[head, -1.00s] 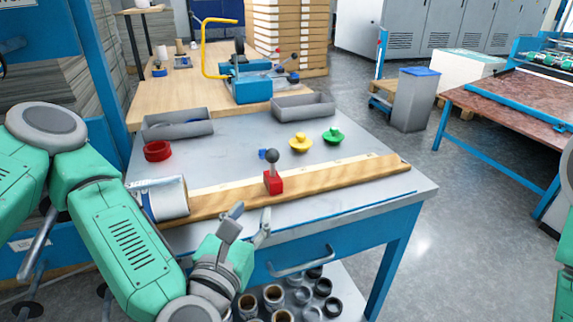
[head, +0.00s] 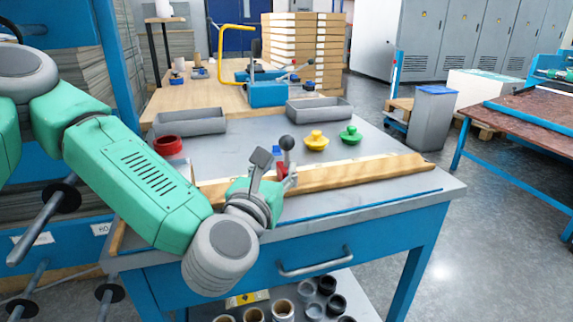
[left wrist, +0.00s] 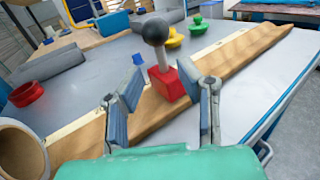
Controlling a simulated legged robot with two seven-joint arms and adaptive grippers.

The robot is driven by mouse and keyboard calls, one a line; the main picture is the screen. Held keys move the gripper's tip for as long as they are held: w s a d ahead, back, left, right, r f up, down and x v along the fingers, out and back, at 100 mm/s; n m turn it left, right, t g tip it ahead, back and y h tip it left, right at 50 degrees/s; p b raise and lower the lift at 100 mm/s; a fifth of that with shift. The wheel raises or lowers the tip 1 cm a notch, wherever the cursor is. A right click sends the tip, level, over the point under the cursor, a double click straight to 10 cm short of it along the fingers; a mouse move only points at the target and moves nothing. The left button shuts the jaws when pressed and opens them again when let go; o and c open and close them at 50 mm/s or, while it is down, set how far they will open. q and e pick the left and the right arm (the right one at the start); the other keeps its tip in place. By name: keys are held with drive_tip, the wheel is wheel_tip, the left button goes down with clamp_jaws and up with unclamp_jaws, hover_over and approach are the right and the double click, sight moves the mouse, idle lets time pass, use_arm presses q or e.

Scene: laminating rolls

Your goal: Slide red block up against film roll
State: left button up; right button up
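The red block (left wrist: 170,84) with a grey stem and dark ball knob (left wrist: 155,31) stands on a wooden strip (left wrist: 240,50) on the grey table. In the head view the red block (head: 282,168) is partly hidden by my left gripper (head: 276,170). In the left wrist view my left gripper (left wrist: 164,108) is open, with its fingers spread to either side of the block's near end and a gap on both sides. The film roll (left wrist: 20,152) shows its open end at the lower left of the left wrist view; my arm mostly hides it in the head view. My right gripper is not in view.
A red ring (head: 168,145) lies at the table's left. A yellow knob (head: 316,140) and a green knob (head: 351,135) stand behind the strip. A small blue piece (left wrist: 138,59) lies behind the block. Two grey trays (head: 190,121) (head: 320,109) sit at the back.

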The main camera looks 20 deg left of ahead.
sight(285, 158)
use_arm(q)
drive_tip(key=shift+w+b, duration=0.4)
drive_tip(key=shift+w, duration=2.4)
clamp_jaws()
